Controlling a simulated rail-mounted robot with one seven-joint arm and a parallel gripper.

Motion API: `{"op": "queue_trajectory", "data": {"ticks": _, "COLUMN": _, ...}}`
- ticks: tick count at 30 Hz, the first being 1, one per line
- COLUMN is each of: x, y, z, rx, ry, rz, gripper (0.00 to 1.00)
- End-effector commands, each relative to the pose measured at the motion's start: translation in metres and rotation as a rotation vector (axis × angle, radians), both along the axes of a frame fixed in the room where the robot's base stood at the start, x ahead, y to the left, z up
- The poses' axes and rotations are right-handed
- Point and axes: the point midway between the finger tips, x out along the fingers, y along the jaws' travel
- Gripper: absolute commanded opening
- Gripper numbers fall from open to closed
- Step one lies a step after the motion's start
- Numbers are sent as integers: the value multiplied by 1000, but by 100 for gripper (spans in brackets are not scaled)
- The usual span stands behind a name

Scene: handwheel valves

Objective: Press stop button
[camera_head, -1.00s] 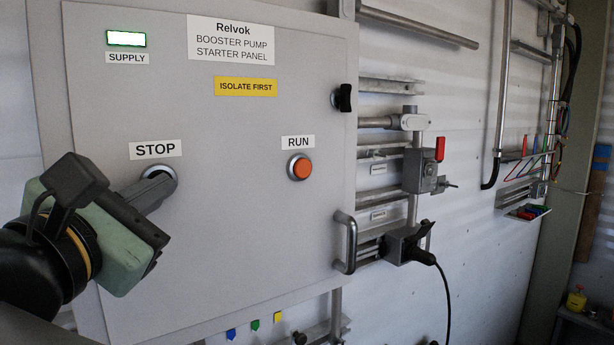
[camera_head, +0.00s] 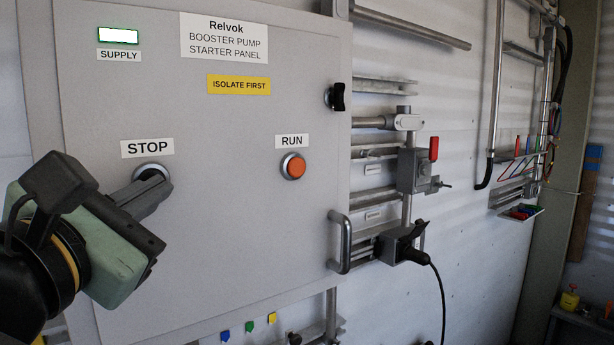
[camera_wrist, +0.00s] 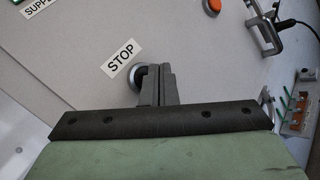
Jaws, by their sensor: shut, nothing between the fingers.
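The stop button (camera_head: 147,170) is on the grey starter panel under the STOP label (camera_head: 147,148). A light ring and a dark centre show; my fingers cover much of it. My gripper (camera_head: 163,182) is shut and empty, its fingertips just in front of the button's lower right side. In the wrist view the button (camera_wrist: 133,77) shows at the left of my shut fingers (camera_wrist: 158,72), partly behind them. I cannot tell whether the tips touch it or the panel.
The orange RUN button (camera_head: 293,166) is to the right on the same panel (camera_head: 230,230). A door handle (camera_head: 340,243) and a black knob (camera_head: 336,97) stand out at the panel's right edge. The supply lamp (camera_head: 118,36) is lit white. The panel between the buttons is clear.

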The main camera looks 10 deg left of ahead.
Motion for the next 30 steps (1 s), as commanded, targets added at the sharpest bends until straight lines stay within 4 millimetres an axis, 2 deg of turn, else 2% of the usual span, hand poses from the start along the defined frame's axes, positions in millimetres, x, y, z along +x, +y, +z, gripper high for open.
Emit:
{"op": "queue_trajectory", "data": {"ticks": 15, "x": -34, "y": -31, "z": 0, "rx": 1, "ry": -1, "rz": 0, "gripper": 0}}
{"op": "queue_trajectory", "data": {"ticks": 30, "x": -36, "y": -33, "z": 0, "rx": 0, "ry": 0, "rz": 0, "gripper": 0}}
